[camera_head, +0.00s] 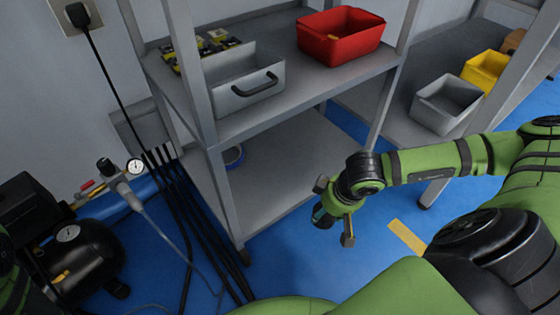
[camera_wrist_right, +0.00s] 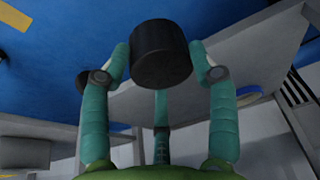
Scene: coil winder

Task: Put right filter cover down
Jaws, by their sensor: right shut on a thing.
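My right gripper (camera_head: 333,212) hangs at the end of the arm from the right, in front of the shelf's open lower part and above the blue floor. In the right wrist view its teal fingers are closed around a black cylinder (camera_wrist_right: 160,52), which I take to be the right filter cover. The cylinder sits between the fingertips, its flat end towards the camera. In the head view it is mostly hidden by the gripper. My left gripper is not in view.
A grey metal shelf (camera_head: 290,105) holds a grey handled box (camera_head: 235,75) and a red bin (camera_head: 335,40). A compressor (camera_head: 70,255) with gauges and cables stands at the left. Grey (camera_head: 445,105) and yellow (camera_head: 485,70) bins sit at the right. The lower shelf board (camera_head: 285,165) is largely clear.

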